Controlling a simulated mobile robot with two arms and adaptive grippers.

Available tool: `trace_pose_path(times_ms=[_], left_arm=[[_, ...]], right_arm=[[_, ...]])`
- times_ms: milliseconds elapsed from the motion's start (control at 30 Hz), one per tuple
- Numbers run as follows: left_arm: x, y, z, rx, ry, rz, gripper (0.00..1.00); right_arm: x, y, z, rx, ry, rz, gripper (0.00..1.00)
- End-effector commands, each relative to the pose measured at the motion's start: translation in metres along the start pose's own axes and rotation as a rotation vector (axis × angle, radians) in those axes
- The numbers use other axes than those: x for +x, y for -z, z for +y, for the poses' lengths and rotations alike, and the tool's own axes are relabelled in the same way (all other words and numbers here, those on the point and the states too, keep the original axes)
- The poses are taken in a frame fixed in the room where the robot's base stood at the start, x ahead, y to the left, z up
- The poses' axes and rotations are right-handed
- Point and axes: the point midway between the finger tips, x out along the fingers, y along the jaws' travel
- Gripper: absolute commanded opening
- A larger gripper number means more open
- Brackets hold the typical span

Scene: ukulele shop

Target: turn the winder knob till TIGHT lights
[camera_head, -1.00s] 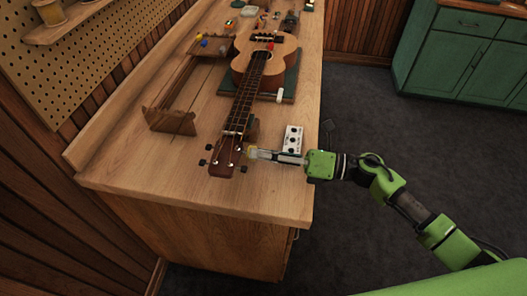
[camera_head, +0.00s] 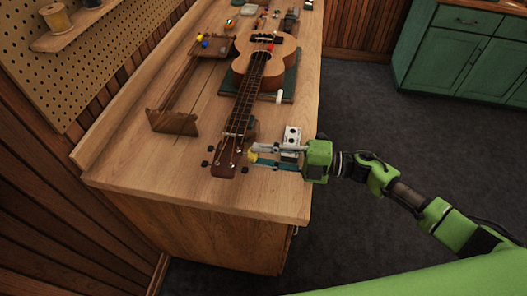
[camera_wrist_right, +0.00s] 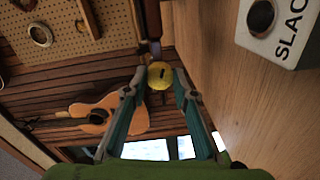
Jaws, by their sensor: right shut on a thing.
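The ukulele (camera_head: 265,58) lies on the bench with its headstock (camera_head: 228,158) toward the near end. The yellow winder knob (camera_head: 252,157) is beside the headstock's right side. My right gripper (camera_head: 254,152) reaches in from the right and is shut on the knob. In the right wrist view the yellow knob (camera_wrist_right: 160,75), with a dark slot mark, sits between the two fingertips. The white indicator box (camera_head: 291,138) stands just behind the gripper. In the wrist view the box (camera_wrist_right: 283,48) shows SLACK by a dark round lamp; TIGHT is not readable. My left gripper is out of view.
A wooden rack (camera_head: 173,122) stands left of the ukulele. Small coloured parts and tools lie at the bench's far end. The bench's right edge is below my right wrist, with open floor (camera_head: 420,150) beyond.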

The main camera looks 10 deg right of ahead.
Motion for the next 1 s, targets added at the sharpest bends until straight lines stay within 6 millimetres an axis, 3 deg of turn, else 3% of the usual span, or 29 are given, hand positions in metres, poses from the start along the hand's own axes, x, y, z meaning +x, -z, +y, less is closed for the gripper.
trace_pose_path(times_ms=[500, 1000], left_arm=[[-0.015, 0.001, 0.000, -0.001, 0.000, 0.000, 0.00], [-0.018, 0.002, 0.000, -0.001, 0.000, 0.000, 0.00]], right_arm=[[0.000, -0.001, 0.000, 0.379, 0.003, 0.014, 0.04], [0.000, -0.001, -0.001, 0.474, 0.004, 0.020, 0.04]])
